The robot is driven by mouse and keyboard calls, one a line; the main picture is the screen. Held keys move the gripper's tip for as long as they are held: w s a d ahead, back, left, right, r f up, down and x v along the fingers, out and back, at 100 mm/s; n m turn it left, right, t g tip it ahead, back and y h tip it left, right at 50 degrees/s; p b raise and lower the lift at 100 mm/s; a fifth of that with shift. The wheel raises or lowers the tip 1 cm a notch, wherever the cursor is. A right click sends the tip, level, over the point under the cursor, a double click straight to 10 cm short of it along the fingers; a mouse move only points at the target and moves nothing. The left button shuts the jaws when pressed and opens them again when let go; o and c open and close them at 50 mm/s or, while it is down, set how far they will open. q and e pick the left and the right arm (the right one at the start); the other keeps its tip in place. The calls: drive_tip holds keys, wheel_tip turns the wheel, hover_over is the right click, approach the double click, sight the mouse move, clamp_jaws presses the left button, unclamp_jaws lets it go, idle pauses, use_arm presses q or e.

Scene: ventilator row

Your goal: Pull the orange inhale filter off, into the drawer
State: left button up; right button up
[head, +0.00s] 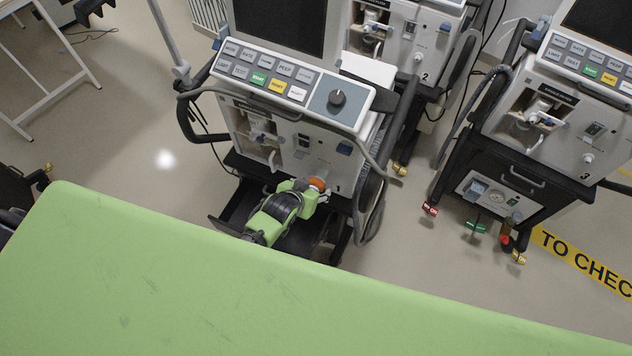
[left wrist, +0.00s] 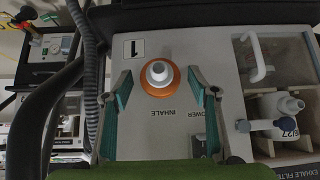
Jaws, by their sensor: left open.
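The orange inhale filter (head: 317,184) sits on the lower front of the nearest ventilator (head: 335,165). In the left wrist view it is an orange ring (left wrist: 174,82) with a pale round port in its middle, by the word INHALE. My left gripper (head: 309,192) is open in front of it. In the left wrist view the teal-padded fingers (left wrist: 160,88) stand either side of the filter, with visible gaps. A dark drawer (head: 233,214) is pulled out below the panel, partly hidden by my arm. My right gripper is not in view.
A grey hose (head: 371,210) hangs at the ventilator's right side. A clear-fronted bay with a white elbow pipe (left wrist: 258,62) is beside the filter. Two more ventilators (head: 545,120) stand behind and right. Open floor (head: 120,140) lies to the left.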

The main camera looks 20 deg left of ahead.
use_arm(q)
clamp_jaws()
drive_tip(key=shift+s+f, duration=0.15)
drive_tip(key=shift+s, duration=0.05)
idle(0.3)
drive_tip(key=shift+s, duration=0.1)
drive_tip(key=shift+s+a+r+p, duration=0.1)
drive_tip(key=shift+s+r+p, duration=0.1)
drive_tip(key=shift+s+p, duration=0.3)
drive_tip(key=s, duration=0.1)
drive_tip(key=s+p, duration=0.1)
drive_tip(key=s, duration=0.2)
drive_tip(key=shift+a+p, duration=0.3)
drive_tip(key=shift+p, duration=0.1)
